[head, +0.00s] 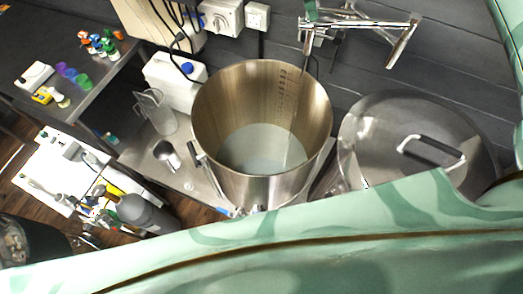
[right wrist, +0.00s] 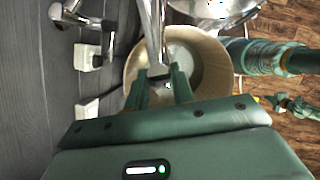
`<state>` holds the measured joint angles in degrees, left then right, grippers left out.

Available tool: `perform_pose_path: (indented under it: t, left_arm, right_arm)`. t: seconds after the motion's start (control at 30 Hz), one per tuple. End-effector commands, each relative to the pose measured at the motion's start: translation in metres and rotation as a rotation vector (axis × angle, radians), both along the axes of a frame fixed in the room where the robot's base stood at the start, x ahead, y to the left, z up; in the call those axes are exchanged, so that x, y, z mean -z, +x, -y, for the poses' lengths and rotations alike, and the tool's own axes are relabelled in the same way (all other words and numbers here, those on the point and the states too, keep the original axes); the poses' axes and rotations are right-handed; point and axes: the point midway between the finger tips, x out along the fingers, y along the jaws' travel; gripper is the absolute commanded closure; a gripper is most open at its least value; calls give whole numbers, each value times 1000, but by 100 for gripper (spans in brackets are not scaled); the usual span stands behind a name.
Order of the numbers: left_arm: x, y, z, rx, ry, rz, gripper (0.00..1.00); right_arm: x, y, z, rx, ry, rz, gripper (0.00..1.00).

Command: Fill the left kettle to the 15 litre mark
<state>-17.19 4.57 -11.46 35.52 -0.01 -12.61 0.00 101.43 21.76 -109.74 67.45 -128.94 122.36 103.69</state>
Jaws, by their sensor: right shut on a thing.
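The left kettle (head: 212,125) is a tall open steel pot with pale liquid in it. Volume marks run down its inner wall at the back right; their numbers are too small to read. A thin pale streak shows over the liquid; I cannot tell whether it is a stream or a reflection. The steel tap and spout (head: 362,22) are above and behind the kettle. My right gripper (head: 311,12) is at the tap. In the right wrist view its green fingers (right wrist: 160,85) are shut on a metal tap part (right wrist: 155,40), with the kettle (right wrist: 212,65) below. I cannot identify my left gripper.
The right kettle (head: 375,115) has its lid on, with a handle on top. A clear jug (head: 158,112), a steel cup (head: 166,154) and a white canister (head: 172,78) stand left of the left kettle. Wall sockets (head: 257,16) are behind. My green arm crosses the foreground.

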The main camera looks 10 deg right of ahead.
Motion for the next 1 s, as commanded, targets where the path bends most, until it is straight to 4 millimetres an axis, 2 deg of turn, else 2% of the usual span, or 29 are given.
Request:
perform_pose_path:
  t: [0.03,0.13,0.37,0.4,0.47,0.8,0.87,1.0]
  left_arm:
    - [-2,0,0,0,0,0,100]
    - [0,0,0,0,0,0,100]
    - [0,0,0,0,0,0,100]
    - [0,0,0,0,0,0,100]
    - [0,0,0,0,0,0,100]
    - [2,0,0,0,0,0,100]
    - [5,0,0,0,0,0,100]
    - [15,0,0,0,0,0,100]
  right_arm:
    - [-1,-2,0,-99,0,-1,99]
    - [0,-3,0,-251,0,0,99]
    - [0,-2,0,-292,0,0,99]
    - [0,-2,0,-292,0,0,65]
    - [0,-2,0,-291,0,0,50]
    - [-3,-2,-2,-289,0,1,50]
    - [-9,-2,-5,-290,-1,2,50]
    - [-34,-2,-16,-290,-3,5,50]
